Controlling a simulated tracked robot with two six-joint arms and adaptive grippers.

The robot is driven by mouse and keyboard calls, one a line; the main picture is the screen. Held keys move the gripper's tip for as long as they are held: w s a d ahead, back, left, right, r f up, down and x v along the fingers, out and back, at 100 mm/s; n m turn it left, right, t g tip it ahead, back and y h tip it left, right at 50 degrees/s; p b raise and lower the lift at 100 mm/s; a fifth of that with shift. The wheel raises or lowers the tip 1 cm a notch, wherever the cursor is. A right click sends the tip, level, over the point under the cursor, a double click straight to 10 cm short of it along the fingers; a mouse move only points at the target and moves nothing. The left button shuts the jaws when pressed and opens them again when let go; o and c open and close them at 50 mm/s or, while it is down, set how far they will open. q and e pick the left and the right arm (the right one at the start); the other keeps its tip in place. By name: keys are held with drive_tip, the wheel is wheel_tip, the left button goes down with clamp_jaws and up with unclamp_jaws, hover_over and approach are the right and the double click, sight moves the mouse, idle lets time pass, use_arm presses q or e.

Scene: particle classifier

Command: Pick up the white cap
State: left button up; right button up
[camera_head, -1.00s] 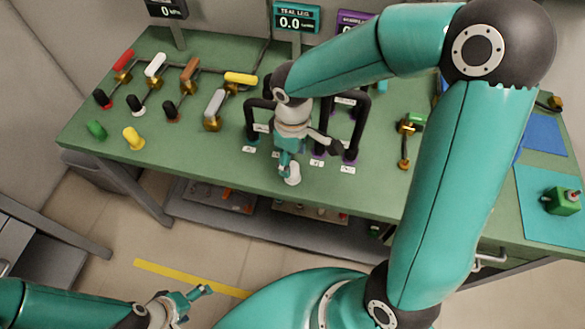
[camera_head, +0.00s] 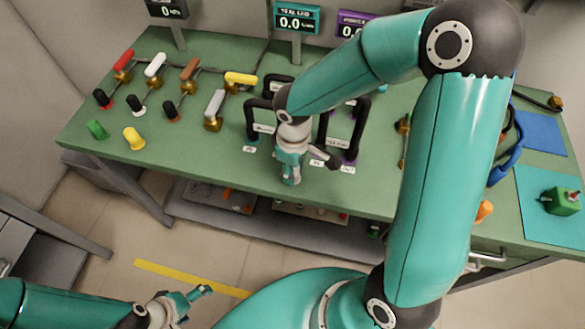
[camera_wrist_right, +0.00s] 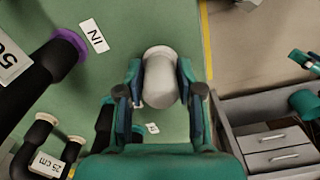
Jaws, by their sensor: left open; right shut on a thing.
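The white cap (camera_wrist_right: 160,84) sits between the two fingers of my right gripper (camera_wrist_right: 159,70) in the right wrist view, with a finger against each side. In the head view my right gripper (camera_head: 290,178) points down at the front of the green table, and its fingers hide the cap. I cannot tell whether the cap still touches the table. My left gripper (camera_head: 192,297) is open and empty, low in the head view, in front of the table and above the floor.
Black pipe loops (camera_head: 342,137) stand close beside my right gripper. A yellow cap (camera_head: 134,138) and a green cap (camera_head: 96,130) lie at the left. Valves with coloured handles, such as the yellow one (camera_head: 240,79), stand behind. A green block (camera_head: 562,201) is on the right mat.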

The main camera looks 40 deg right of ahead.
wheel_tip(320, 180, up, 20)
drive_tip(key=p, duration=0.1)
idle(0.5)
drive_tip(key=shift+r, duration=0.15)
drive_tip(key=shift+r+p, duration=2.2)
wheel_tip(320, 180, up, 3)
drive_tip(key=p, duration=0.3)
drive_tip(key=shift+w+f, duration=0.1)
